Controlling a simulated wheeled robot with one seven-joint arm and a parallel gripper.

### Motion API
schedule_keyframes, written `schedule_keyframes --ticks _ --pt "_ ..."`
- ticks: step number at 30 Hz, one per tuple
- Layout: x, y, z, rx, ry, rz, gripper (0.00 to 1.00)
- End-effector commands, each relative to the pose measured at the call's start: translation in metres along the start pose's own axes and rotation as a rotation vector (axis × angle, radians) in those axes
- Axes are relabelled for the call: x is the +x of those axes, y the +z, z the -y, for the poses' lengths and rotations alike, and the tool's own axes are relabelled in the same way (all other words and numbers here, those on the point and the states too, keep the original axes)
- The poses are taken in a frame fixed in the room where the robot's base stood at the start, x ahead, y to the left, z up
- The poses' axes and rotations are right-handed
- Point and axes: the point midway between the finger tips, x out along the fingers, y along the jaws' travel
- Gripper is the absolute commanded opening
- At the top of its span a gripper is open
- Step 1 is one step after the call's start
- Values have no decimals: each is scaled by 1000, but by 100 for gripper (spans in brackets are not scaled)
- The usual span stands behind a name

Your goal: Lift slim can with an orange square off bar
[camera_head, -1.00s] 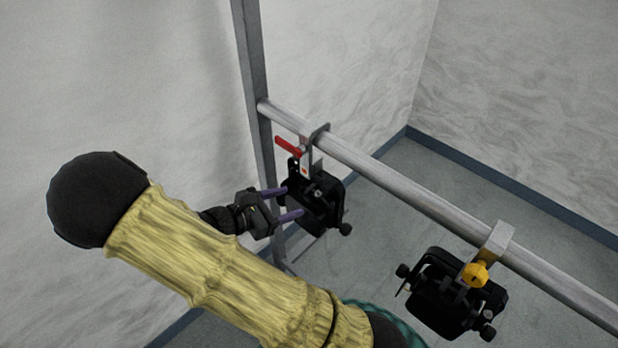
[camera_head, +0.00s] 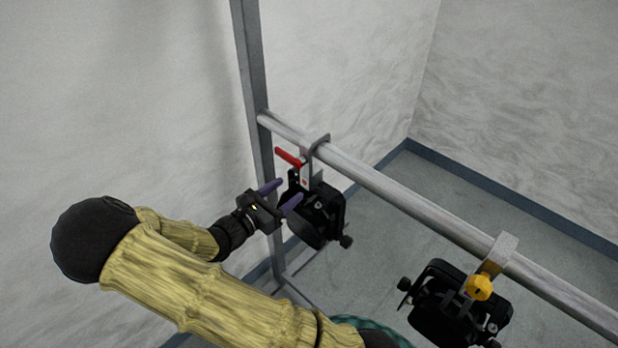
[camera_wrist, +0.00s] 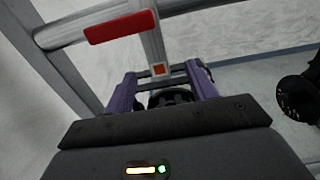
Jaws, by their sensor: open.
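The slim can (camera_head: 325,218) is black and hangs under the bar from a grey hook clamp with a red lever (camera_head: 288,158). A small orange square (camera_head: 304,182) marks the clamp's plate; the square also shows in the wrist view (camera_wrist: 158,70), just above the fingers. My gripper (camera_head: 287,192) is open, its two purple fingers pointing at the can's near left side. In the wrist view, the fingers (camera_wrist: 162,76) stand apart, one on each side of a dark part of the can. Whether they touch it I cannot tell. My gripper's body hides the can's lower part there.
The grey bar (camera_head: 400,197) runs from the upright post (camera_head: 255,90) towards the lower right. A pale wall (camera_head: 120,100) stands behind my arm. Grey floor lies open below the bar.

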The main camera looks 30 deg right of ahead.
Motion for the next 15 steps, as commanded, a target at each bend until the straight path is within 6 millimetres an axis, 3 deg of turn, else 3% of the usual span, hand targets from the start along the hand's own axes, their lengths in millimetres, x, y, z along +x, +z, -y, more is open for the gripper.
schedule_keyframes --ticks 9,15 --pt "55 1 0 1 -3 0 56" --pt "63 0 0 1 0 -2 56"
